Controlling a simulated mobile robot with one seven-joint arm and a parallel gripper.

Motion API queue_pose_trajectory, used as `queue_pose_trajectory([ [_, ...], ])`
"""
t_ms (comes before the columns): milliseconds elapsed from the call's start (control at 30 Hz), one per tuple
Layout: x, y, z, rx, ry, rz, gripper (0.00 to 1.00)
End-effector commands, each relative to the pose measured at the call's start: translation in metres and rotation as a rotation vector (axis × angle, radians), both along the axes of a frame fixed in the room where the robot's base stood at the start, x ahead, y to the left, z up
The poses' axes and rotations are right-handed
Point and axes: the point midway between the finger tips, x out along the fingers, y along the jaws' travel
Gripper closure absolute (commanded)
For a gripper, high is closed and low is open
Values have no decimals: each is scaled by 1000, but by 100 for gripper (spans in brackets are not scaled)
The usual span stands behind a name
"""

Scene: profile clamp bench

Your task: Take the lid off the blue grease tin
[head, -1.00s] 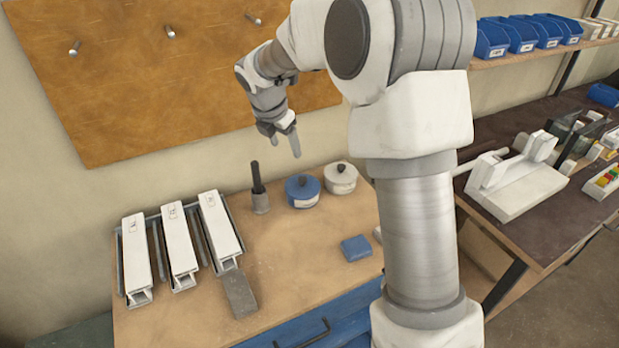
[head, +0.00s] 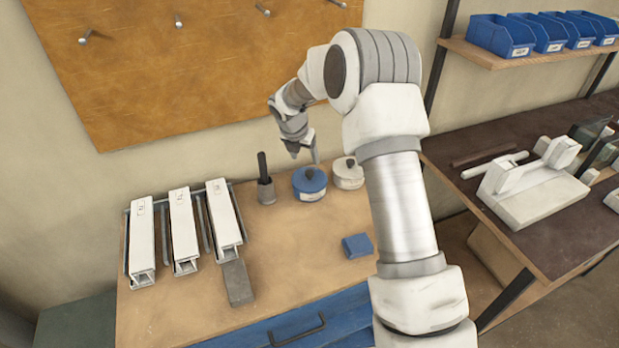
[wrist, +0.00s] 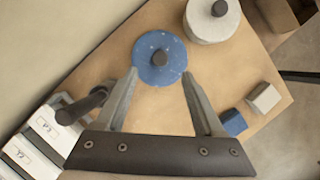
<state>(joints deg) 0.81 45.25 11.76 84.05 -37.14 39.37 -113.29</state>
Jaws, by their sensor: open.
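The blue grease tin (head: 310,191) stands near the back of the bench with its lid (head: 308,176) on. The lid has a dark knob on top. In the wrist view the blue lid (wrist: 153,50) lies just ahead of and partly between my fingertips, with its dark knob (wrist: 159,57) showing near its middle. My gripper (head: 305,155) is open and empty, above the tin, pointing down. In the wrist view my gripper (wrist: 160,75) has its two fingers spread apart. I cannot tell whether a fingertip touches the lid.
A white tin (head: 348,176) stands close to the right of the blue tin. A holder with a dark handle (head: 264,180) stands close to its left. Several white profiles (head: 183,230) lie in racks at left. A blue block (head: 357,246) lies in front; the bench middle is clear.

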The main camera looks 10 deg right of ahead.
Motion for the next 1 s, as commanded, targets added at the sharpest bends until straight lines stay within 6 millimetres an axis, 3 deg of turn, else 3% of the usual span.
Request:
queue_pose_trajectory([
  [100,6,-4,-17,-2,1,-1,30],
  [367,11,-8,-33,-1,1,0,30],
  [700,22,-15,-73,0,1,0,30],
  [1000,24,-16,-77,-1,-1,0,30],
])
